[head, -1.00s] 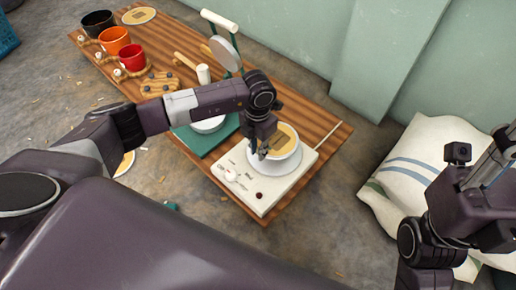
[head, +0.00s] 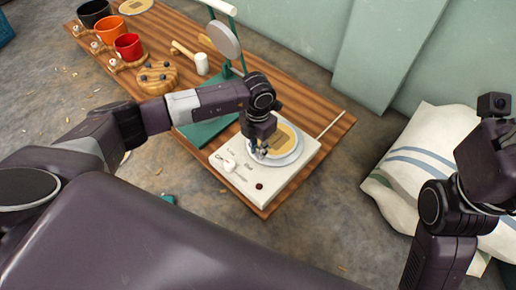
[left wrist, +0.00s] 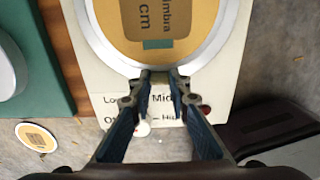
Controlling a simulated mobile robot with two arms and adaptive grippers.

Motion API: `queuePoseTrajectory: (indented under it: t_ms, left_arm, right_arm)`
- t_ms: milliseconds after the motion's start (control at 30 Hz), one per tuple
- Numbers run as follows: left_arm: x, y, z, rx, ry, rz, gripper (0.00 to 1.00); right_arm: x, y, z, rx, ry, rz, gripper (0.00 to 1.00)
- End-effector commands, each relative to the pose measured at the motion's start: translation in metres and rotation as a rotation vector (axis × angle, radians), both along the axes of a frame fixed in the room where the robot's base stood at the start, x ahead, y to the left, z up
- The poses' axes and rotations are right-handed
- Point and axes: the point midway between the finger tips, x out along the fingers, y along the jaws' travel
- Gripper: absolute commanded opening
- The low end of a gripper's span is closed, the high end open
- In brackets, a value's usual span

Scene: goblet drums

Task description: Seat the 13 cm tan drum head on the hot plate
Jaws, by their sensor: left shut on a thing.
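The tan drum head (head: 287,136), a flat disc with a brown label and a pale rim, lies over the round plate of the white hot plate (head: 234,183). My left gripper (head: 261,152) is shut on its near rim. In the left wrist view the drum head (left wrist: 158,22) fills the top, its label reading "cm", with a teal patch below. The fingertips (left wrist: 159,76) meet at the rim. The drum head looks level, at or very near the plate; contact underneath is hidden. My right arm shows at the right, but its fingers are out of frame.
The hot plate sits at the near end of the striped wooden table (head: 325,135), its knob (head: 228,165) facing me. A green stand (head: 205,134) is left behind my arm. A mallet (head: 201,64) and colored cups (head: 128,46) are farther back. A sack (head: 415,165) lies right.

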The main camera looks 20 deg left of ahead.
Motion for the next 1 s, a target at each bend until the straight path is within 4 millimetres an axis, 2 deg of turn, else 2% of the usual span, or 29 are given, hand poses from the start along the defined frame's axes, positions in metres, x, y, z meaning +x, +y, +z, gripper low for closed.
queuePoseTrajectory:
  t_ms: [733, 767, 933, 1000]
  left_arm:
    - [0.0001, -0.0001, -0.0044, 0.0, 0.0, 0.0, 0.0]
    - [0.0001, -0.0001, -0.0044, 0.0, 0.0, 0.0, 0.18]
    - [0.0001, -0.0001, -0.0043, 0.0, 0.0, 0.0, 0.36]
    - [0.0001, -0.0001, -0.0043, 0.0, 0.0, 0.0, 0.37]
  right_arm:
    - [0.0012, -0.0003, -0.0021, 0.001, 0.011, 0.001, 0.4]
    - [0.0013, -0.0002, -0.0021, 0.001, 0.011, 0.001, 0.4]
    - [0.0015, -0.0001, -0.0018, 0.0, 0.01, 0.0, 0.4]
    - [0.0015, -0.0001, -0.0016, 0.0, 0.01, 0.0, 0.4]
